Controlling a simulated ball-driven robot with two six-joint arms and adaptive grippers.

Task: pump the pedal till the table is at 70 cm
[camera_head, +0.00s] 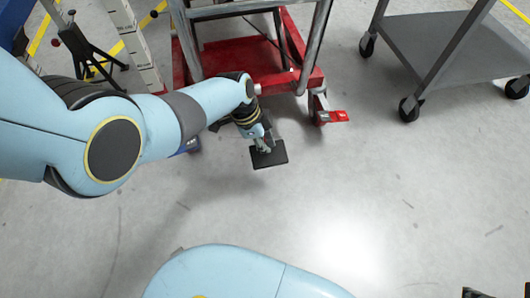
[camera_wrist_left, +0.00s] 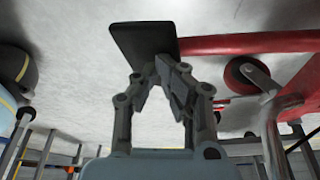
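The pedal is a flat black plate (camera_head: 271,158) low over the floor, in front of the red wheeled base (camera_head: 245,62) of the lift table; it also shows in the left wrist view (camera_wrist_left: 143,42). My left gripper (camera_head: 265,147) is at the pedal plate, with its fingertips (camera_wrist_left: 160,65) close together and nothing seen between them. I cannot tell whether they touch the plate. Grey legs rise from the red base; the table top is out of view. A white post with dark marks (camera_head: 137,45) stands left of the base; its marks are too small to read.
A red tab (camera_head: 332,116) sticks out by the base's front right caster. A grey wheeled cart (camera_head: 440,45) stands at the upper right. A black stand (camera_head: 88,50) is at the upper left. The floor right of the pedal is clear.

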